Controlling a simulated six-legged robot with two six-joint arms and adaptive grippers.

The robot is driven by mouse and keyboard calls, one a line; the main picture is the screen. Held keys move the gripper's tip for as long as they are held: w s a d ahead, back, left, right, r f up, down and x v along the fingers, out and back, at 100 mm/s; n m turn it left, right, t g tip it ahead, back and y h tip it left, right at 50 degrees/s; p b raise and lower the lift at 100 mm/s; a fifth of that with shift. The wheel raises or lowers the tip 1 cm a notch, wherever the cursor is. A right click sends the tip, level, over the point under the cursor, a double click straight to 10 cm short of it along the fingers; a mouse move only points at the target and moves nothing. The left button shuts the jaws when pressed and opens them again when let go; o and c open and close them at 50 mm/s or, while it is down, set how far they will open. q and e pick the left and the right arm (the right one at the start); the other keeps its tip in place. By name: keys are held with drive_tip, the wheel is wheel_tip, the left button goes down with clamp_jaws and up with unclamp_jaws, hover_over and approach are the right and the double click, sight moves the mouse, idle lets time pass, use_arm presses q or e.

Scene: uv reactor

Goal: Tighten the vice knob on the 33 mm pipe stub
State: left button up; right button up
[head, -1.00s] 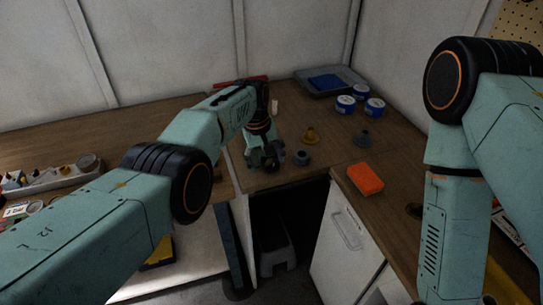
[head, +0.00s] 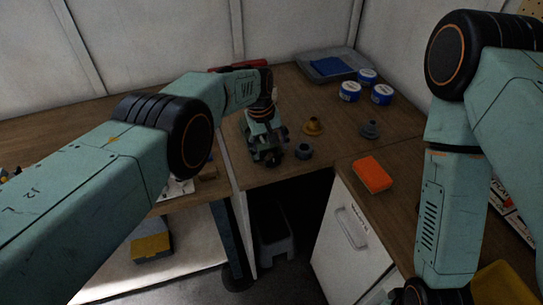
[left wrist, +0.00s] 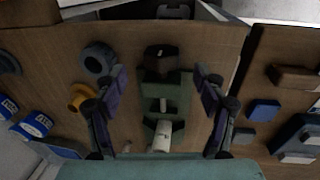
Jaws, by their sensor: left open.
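In the left wrist view a green vice (left wrist: 175,90) stands on the wooden bench between my fingers. A dark knob (left wrist: 162,55) is at its upper end in that view, and a pale pipe stub (left wrist: 163,135) lies at its lower end. My left gripper (left wrist: 160,78) is open, with one finger on each side of the vice and visible gaps to it. In the head view my left gripper (head: 266,145) is over the bench near its front edge, and it largely hides the vice. My right arm shows at the right, but its gripper is out of view.
A grey ring (head: 303,151) and a yellow flanged part (head: 313,126) are just right of the gripper. A grey flanged part (head: 370,129), an orange block (head: 372,174), several blue-and-white tins (head: 350,92) and a grey tray (head: 350,62) are farther right. Bench between them is clear.

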sight(273, 155)
use_arm(q)
wheel_tip(273, 155, down, 2)
drive_tip(key=shift+s+f+b, duration=0.15)
drive_tip(key=shift+f+b, duration=0.05)
drive_tip(key=shift+b, duration=0.55)
drive_tip(key=shift+d+f+b, duration=0.1)
drive_tip(key=shift+f+b, duration=0.2)
drive_tip(key=shift+f, duration=0.1)
drive_tip(key=shift+w+d+f+b, duration=0.15)
drive_tip(key=shift+f+b, duration=0.05)
drive_tip(key=shift+f, duration=0.2)
drive_tip(key=shift+w+d+f+b, duration=0.1)
drive_tip(key=shift+w+f+b, duration=0.1)
drive_tip(key=shift+f, duration=0.15)
drive_tip(key=shift+s+a+r, duration=0.15)
drive_tip(key=shift+s+r, duration=0.1)
drive_tip(key=shift+s, duration=0.1)
drive_tip(key=shift+c, duration=0.2)
drive_tip(key=shift+w+f, duration=0.2)
drive_tip(key=shift+f, duration=0.1)
drive_tip(key=c, duration=0.6)
drive_tip(key=shift+c, duration=2.5)
drive_tip(key=shift+b, duration=0.4)
drive_tip(key=y+b, duration=0.1)
drive_tip(key=b, duration=0.6)
drive_tip(key=shift+w+d+r, duration=0.1)
drive_tip(key=shift+d+r, duration=0.05)
drive_tip(key=shift+d, duration=0.05)
drive_tip(key=shift+r, duration=0.1)
